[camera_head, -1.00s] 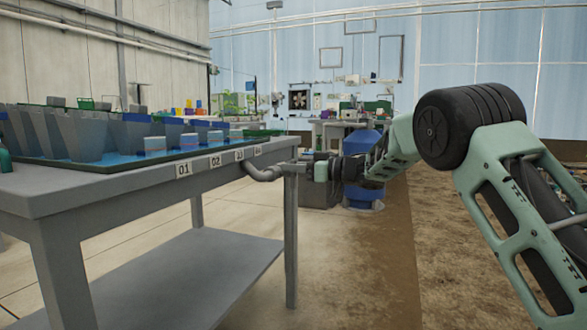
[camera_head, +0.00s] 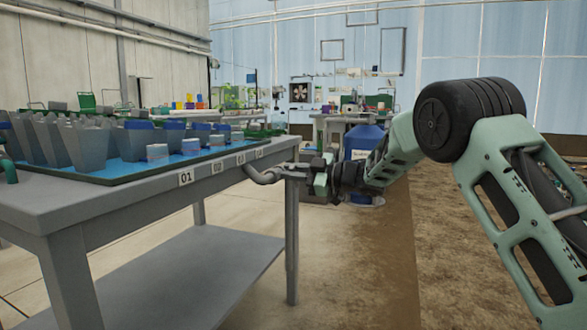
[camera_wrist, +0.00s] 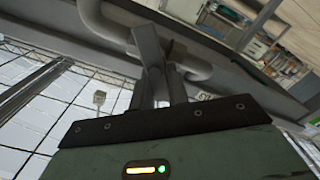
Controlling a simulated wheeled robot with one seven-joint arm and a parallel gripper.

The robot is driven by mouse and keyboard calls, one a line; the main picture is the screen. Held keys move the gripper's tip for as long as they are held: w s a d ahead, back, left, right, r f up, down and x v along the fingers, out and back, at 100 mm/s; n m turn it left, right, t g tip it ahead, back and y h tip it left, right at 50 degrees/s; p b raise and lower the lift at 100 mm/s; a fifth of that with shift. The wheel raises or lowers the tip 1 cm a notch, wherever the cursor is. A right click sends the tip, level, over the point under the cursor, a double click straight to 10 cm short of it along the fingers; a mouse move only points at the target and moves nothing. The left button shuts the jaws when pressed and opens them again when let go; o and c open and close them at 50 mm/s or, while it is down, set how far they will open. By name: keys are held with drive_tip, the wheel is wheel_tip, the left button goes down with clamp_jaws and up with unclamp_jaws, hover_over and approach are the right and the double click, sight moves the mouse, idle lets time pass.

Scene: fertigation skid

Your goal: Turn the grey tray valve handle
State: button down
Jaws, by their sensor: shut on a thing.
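The grey tray valve handle (camera_wrist: 147,46) shows in the wrist view as a flat grey bar in front of a bent grey pipe (camera_wrist: 100,22). My gripper (camera_wrist: 162,78) is shut on it, with a dark finger on either side. In the head view my gripper (camera_head: 305,170) is at the near right corner of the bench, by the end of the pipe (camera_head: 262,175). The handle is small there and partly hidden by the gripper, so its exact angle is hard to tell.
The grey bench (camera_head: 120,205) carries a blue-floored tray (camera_head: 115,172) with several grey pots. Number labels line its front edge. A bench leg (camera_head: 291,240) stands just below the gripper. A blue barrel (camera_head: 363,142) stands behind my arm.

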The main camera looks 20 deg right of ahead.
drive_tip(key=n, duration=0.3)
drive_tip(key=f+n+b, duration=0.1)
drive_tip(key=n, duration=0.1)
drive_tip(key=shift+s+a+n, duration=0.15)
drive_tip(key=shift+s+n, duration=0.15)
drive_tip(key=shift+s+f+n+b, duration=0.15)
drive_tip(key=shift+n+b, duration=0.4)
drive_tip(key=shift+n, duration=0.55)
drive_tip(key=shift+w+f+n+b, duration=0.15)
drive_tip(key=shift+n+b, duration=0.35)
drive_tip(key=shift+n, duration=0.6)
drive_tip(key=shift+s, duration=0.1)
drive_tip(key=c, duration=1.4)
unclamp_jaws()
drive_tip(key=shift+o, duration=0.2)
drive_tip(key=p+v, duration=0.6)
drive_tip(key=v, duration=1.1)
